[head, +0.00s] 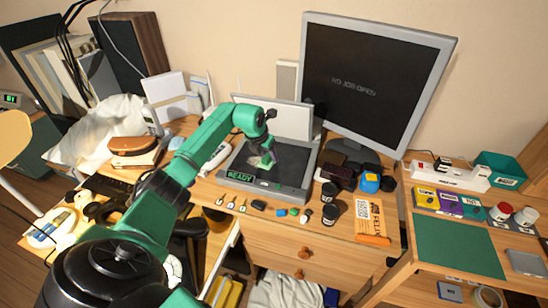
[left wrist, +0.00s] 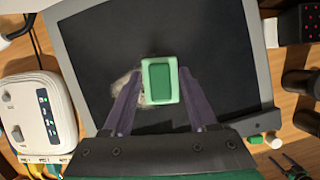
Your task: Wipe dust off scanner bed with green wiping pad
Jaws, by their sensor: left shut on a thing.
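The scanner (head: 297,190) lies on the desk below the monitor, its pale lid (head: 290,122) raised at the back. Its dark glass bed (left wrist: 225,55) fills most of the left wrist view. My left gripper (head: 268,157) is over the bed, shut on the green wiping pad (left wrist: 160,80), which sits between its two fingers. The pad is at or just above the glass; I cannot tell if it touches. A pale dust smudge (left wrist: 124,84) shows on the glass, just left of the pad and partly behind a finger. My right gripper is not in view.
A monitor (head: 375,85) stands behind the scanner to the right. A white router-like box (left wrist: 38,112) is close to the scanner's left side. Small dark jars (head: 330,212) and several small items lie along the desk's front edge. A side table with boxes (head: 450,203) is at right.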

